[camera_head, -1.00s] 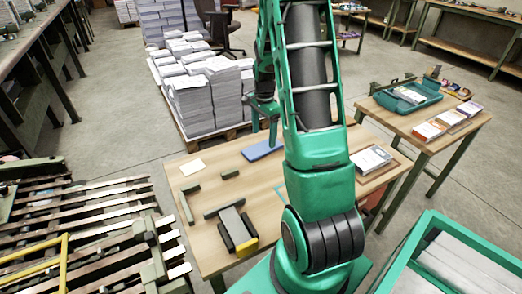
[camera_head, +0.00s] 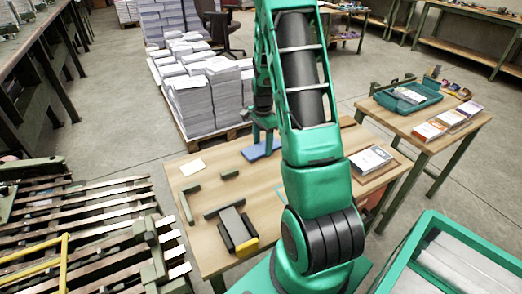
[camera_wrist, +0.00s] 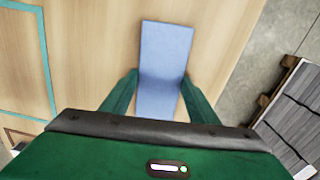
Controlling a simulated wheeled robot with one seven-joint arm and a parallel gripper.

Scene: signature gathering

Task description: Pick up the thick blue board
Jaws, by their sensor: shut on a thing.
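The thick blue board (camera_head: 259,150) lies on the wooden table (camera_head: 235,188), near its far edge, in the head view. It also shows in the wrist view (camera_wrist: 164,60), running between my gripper's fingers. My gripper (camera_wrist: 160,82) is shut on the board, with one green finger against each long side. In the head view my gripper (camera_head: 262,140) is down at the board, partly hidden by my arm. The board's near end is hidden by the gripper body in the wrist view.
Dark bars (camera_head: 185,207) and a grey block with a yellow end (camera_head: 236,228) are at the table's front left. A pale card (camera_head: 192,167) lies left of the board. A book (camera_head: 370,159) lies on the right. Paper stacks (camera_head: 190,95) stand behind the table.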

